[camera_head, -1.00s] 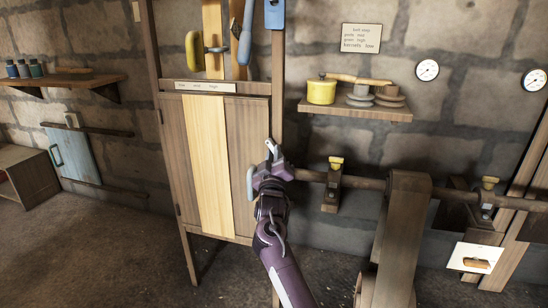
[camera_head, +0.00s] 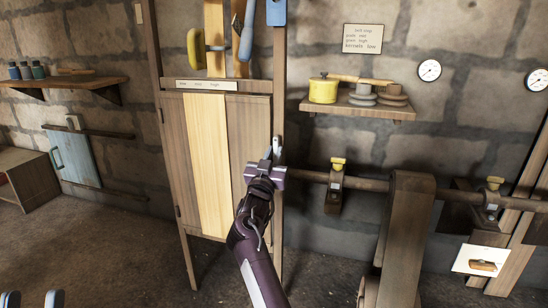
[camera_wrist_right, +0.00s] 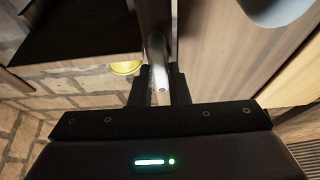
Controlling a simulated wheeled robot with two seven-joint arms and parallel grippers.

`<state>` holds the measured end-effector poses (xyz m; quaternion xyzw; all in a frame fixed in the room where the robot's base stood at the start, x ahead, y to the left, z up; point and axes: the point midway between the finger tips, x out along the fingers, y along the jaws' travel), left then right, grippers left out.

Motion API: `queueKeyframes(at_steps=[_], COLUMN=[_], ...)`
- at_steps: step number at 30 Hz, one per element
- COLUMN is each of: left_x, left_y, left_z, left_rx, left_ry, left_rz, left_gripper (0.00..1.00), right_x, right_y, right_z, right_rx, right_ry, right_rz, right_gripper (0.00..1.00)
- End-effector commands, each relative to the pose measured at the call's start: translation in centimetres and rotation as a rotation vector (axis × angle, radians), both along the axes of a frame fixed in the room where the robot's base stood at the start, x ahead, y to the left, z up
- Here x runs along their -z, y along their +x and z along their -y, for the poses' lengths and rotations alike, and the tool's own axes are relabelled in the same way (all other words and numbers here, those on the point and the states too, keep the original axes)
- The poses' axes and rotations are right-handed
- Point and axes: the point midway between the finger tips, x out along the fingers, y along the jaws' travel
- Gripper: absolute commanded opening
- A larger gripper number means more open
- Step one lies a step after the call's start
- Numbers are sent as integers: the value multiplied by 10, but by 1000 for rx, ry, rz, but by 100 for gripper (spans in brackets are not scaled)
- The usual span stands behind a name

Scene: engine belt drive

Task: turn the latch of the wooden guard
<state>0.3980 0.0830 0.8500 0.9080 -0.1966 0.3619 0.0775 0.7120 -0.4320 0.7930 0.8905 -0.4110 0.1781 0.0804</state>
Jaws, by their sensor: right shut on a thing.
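The wooden guard (camera_head: 208,160) is a tall panel of brown boards with a pale middle board, in a dark wooden frame. My right gripper (camera_head: 272,153) is at the guard's right edge, by the frame post. In the right wrist view its fingers (camera_wrist_right: 159,90) are shut on a slim grey latch (camera_wrist_right: 160,76). In the head view the gripper hides most of the latch. My left gripper (camera_head: 32,299) shows only its two fingertips at the bottom left, apart and empty, away from the guard.
A horizontal shaft (camera_head: 370,184) with brackets runs right of the guard, past a wooden post (camera_head: 405,235). A shelf (camera_head: 358,106) with a yellow pot (camera_head: 323,90) hangs above. The floor (camera_head: 120,245) at the left is clear.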

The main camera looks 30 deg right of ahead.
Motion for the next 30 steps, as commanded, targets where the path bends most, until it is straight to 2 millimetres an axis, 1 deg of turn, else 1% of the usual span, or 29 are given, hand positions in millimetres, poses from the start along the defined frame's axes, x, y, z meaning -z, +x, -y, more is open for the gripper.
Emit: queueKeyframes(at_steps=[4, 14, 15, 19, 30], left_x=[-4, -4, -4, -4, -4], left_y=[-3, -3, -3, -2, -2], left_z=[-1, -1, -1, -1, -1], left_rx=[-1, -1, -1, -1, -1], left_ry=[-9, -9, -9, -9, -9], left_rz=[21, 22, 22, 22, 21], left_gripper=[36, 36, 36, 36, 36], right_x=[1, 1, 1, 1, 2], right_y=[0, 0, 0, 0, 0], right_z=[0, 0, 0, 0, 0], right_rx=[-1, -1, -1, -1, -1], right_ry=[10, 11, 11, 10, 8], right_rz=[8, 8, 8, 8, 8], right_gripper=[0, 0, 21, 37, 37])
